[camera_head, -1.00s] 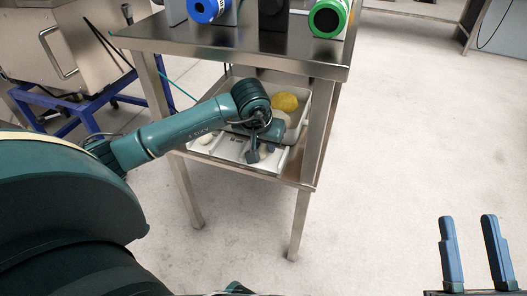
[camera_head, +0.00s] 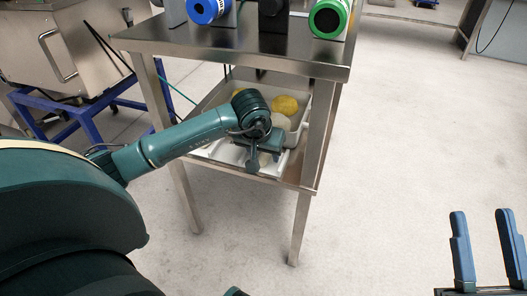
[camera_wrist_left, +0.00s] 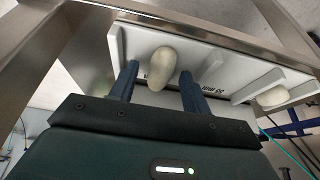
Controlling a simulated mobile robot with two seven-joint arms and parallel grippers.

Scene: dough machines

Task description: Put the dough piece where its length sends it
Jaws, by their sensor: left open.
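An elongated pale dough piece (camera_wrist_left: 162,68) lies in a white divided tray (camera_wrist_left: 212,61), with dark printing beside it that I cannot read surely. My left gripper (camera_wrist_left: 155,80) is open, with one finger on each side of the piece's near end in the left wrist view; I cannot tell whether they touch. A second pale dough piece (camera_wrist_left: 272,97) lies in another compartment to the right. In the head view my left gripper (camera_head: 258,161) reaches onto the table's lower shelf and hides most of the tray. My right gripper (camera_head: 488,247) is open and empty, over the floor.
A steel table (camera_head: 225,42) has its top close above my left arm, with legs around the shelf. A grey bin (camera_head: 302,117) behind the tray holds yellow and pale balls (camera_head: 284,105). The floor at right is clear.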

